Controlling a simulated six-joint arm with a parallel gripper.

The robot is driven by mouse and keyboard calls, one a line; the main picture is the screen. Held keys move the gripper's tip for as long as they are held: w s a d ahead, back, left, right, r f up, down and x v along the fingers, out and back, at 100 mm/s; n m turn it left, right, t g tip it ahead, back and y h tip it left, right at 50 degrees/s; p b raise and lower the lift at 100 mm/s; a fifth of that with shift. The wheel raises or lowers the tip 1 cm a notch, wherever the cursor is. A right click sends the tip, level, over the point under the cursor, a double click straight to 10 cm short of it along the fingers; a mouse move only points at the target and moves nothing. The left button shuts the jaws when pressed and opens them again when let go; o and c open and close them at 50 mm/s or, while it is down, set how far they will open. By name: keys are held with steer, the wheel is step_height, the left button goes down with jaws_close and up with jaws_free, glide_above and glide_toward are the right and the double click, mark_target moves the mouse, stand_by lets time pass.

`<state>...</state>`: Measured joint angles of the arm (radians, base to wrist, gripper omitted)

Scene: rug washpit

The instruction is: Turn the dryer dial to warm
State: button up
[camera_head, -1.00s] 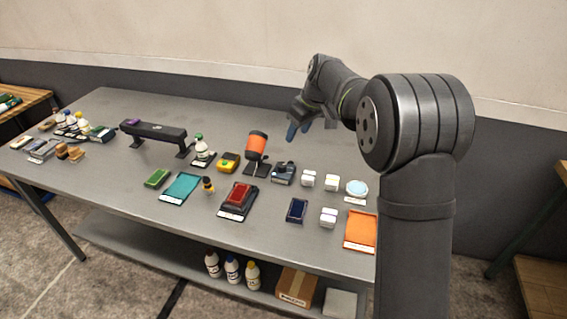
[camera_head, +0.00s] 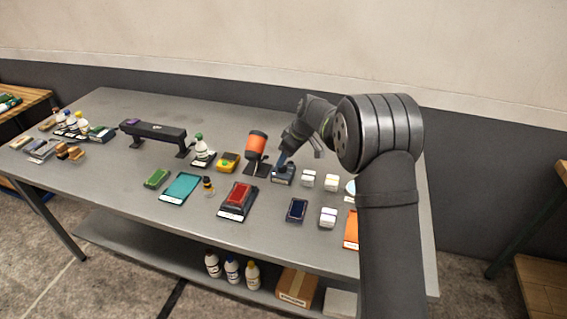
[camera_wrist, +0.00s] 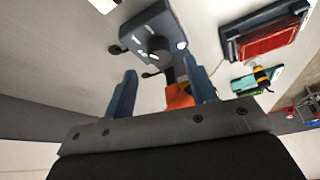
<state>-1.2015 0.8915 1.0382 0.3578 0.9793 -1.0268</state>
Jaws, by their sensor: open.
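The dryer (camera_head: 256,142), orange with a dark end, stands on a dark base on the table. Its orange body shows partly between my fingers in the wrist view (camera_wrist: 179,97). To its right is a small dark control box (camera_head: 283,179), also in the wrist view (camera_wrist: 140,25). A dark round dial (camera_wrist: 157,43) sits on its face among small white marks; I cannot read its setting. My gripper (camera_head: 282,159) is open, its blue fingers pointing down just over the box. In the wrist view the fingertips (camera_wrist: 158,78) are apart, with the dial beyond them; contact is not visible.
White blocks (camera_head: 308,180) stand right of the box. A red block in a dark tray (camera_head: 237,213), a dark blue pad (camera_head: 297,210) and a yellow device (camera_head: 228,162) lie nearby. A green-capped bottle (camera_head: 200,151) stands left of the dryer. The table's back right is clear.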

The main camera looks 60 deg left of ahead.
steer(key=shift+x, duration=2.1)
steer(key=shift+c, duration=0.4)
steer(key=c, duration=0.9)
steer(key=shift+m, duration=0.4)
steer(key=m+t, duration=0.1)
steer(key=m, duration=0.1)
steer(key=shift+s+m+y, duration=0.1)
steer(key=shift+m+y, duration=0.2)
steer(key=shift+m+t, duration=0.9)
steer(key=shift+m, duration=1.1)
